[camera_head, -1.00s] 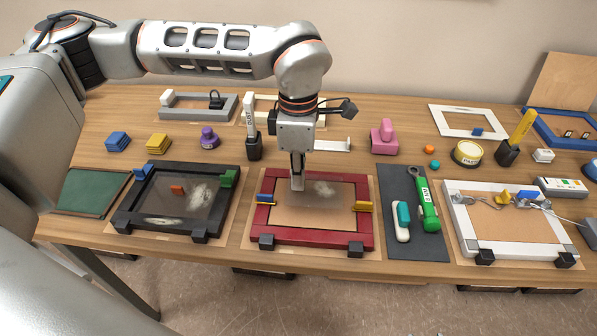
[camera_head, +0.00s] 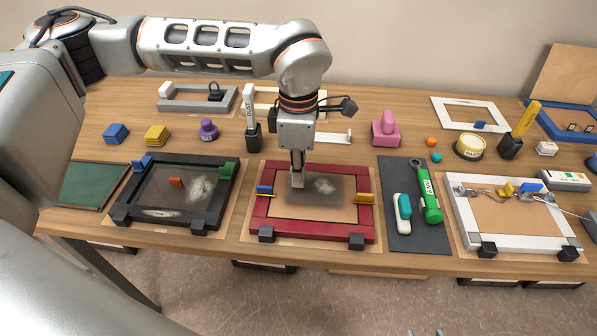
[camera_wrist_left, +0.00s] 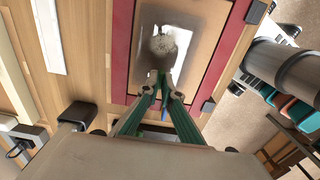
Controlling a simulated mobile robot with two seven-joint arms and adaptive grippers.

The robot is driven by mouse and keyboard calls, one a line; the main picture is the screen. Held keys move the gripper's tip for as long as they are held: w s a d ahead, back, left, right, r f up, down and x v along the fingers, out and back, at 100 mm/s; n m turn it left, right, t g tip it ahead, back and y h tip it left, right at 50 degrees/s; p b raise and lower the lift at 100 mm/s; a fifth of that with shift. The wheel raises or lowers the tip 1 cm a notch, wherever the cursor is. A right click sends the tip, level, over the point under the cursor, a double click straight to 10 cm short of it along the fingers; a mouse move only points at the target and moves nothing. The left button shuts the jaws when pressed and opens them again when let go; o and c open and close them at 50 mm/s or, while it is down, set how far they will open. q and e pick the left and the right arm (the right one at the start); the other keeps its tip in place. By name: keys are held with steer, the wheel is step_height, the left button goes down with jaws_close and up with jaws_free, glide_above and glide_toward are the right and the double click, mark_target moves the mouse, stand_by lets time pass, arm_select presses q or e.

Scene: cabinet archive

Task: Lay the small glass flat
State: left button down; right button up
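The small glass (camera_head: 326,187) is a clear grey pane with a pale dusty smudge. In the head view it shows over the opening of the red frame (camera_head: 312,234); I cannot tell whether it rests on the backing or is held just above it. My left gripper (camera_head: 297,184) points down at the pane's left side. In the left wrist view its fingertips (camera_wrist_left: 164,88) are close together on the edge of the glass (camera_wrist_left: 180,22), which extends beyond them. Only the tips of my right gripper (camera_head: 425,333) show at the bottom edge of the head view, apart and empty.
A black frame (camera_head: 128,203) with a smudged pane stands left of the red one. A dark mat (camera_head: 410,240) with a green tool (camera_head: 428,200) lies right of it, then a white frame (camera_head: 465,230). Small blocks, a brush holder and tins line the back.

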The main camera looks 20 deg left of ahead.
arm_select(q)
steer(key=shift+f, duration=0.4)
steer(key=c, duration=2.2)
jaws_free()
steer(key=shift+c, duration=0.2)
steer(key=shift+r, duration=0.2)
steer(key=shift+r+p, duration=1.1)
steer(key=shift+r, duration=0.7)
steer(key=shift+r+p, duration=0.95)
steer(key=shift+r, duration=0.65)
